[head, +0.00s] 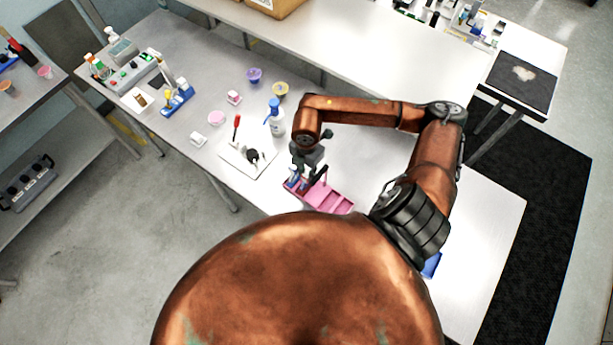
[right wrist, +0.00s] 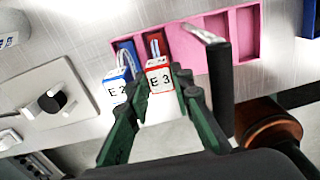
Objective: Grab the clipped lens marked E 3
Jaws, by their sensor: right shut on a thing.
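The clipped lens marked E 3 (right wrist: 159,78) shows in the right wrist view as a white block with red lettering edges and a red clip, at a compartment of the pink tray (right wrist: 248,34). My right gripper (right wrist: 156,88) has its green fingers on both sides of this block and is shut on it. A similar block marked E 2 (right wrist: 116,88), with a blue clip, sits just to its left, close to the left finger. In the head view my right gripper (head: 302,178) is over the left end of the pink tray (head: 328,198). My left gripper is not in view.
A pale board (head: 247,160) with a black round part and a red-handled tool lies left of the tray. A blue-topped bottle (head: 275,118) stands behind it. A dark upright piece (right wrist: 222,95) stands right of the fingers. The tray's right compartments look empty.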

